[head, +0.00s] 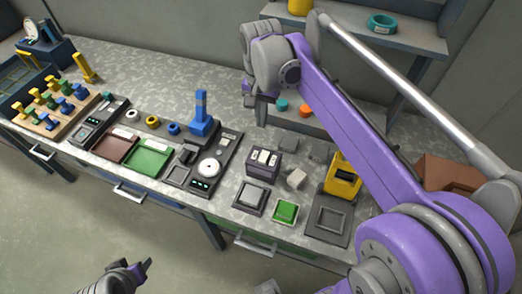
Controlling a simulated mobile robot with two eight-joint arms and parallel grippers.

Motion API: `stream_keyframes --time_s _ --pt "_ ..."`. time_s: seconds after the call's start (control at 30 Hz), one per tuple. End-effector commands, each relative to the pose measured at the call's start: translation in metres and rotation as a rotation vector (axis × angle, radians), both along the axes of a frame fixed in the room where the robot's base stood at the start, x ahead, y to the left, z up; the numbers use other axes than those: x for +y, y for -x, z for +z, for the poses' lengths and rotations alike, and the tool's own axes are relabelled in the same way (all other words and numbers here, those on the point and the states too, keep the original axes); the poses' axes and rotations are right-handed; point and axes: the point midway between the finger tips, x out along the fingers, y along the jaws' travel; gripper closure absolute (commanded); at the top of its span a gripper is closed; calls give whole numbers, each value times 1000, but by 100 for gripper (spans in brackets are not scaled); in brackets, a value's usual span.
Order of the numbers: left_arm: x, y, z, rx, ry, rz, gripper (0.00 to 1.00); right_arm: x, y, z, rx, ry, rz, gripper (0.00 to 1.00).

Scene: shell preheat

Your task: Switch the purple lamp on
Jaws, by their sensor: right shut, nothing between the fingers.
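I cannot make out a purple lamp in the head view. A dark, purplish box (262,166) with several pale keys on top stands on the bench, right of centre; I cannot tell whether it belongs to the lamp. My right gripper (248,96) is at the end of my purple arm, above the back of the bench. It is shut and empty, apart from the box and higher in the picture. My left gripper (142,268) is low at the bottom left, in front of the bench, partly cut off by the frame; its opening is unclear.
The grey bench (150,75) holds a blue upright block (200,115), a green tray (149,157), a green pad (285,212) and a yellow device (342,178). A shelf (395,43) stands behind. My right arm hides part of the bench's right side. The back left bench top is mostly clear.

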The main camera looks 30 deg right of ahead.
Motion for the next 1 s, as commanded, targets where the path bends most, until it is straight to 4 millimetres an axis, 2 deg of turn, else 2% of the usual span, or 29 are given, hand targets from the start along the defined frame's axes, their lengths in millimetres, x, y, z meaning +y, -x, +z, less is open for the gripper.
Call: stream_keyframes --time_s 0.47,0.67,1.0 --pt "0 0 -1 0 0 0 50 -1 -1 -4 5 -1 -8 100" --pt "0 1 -3 2 0 0 50 -1 -2 -34 5 -1 -8 100" --pt "0 3 -9 5 0 0 50 0 -1 -106 5 -1 -7 100"
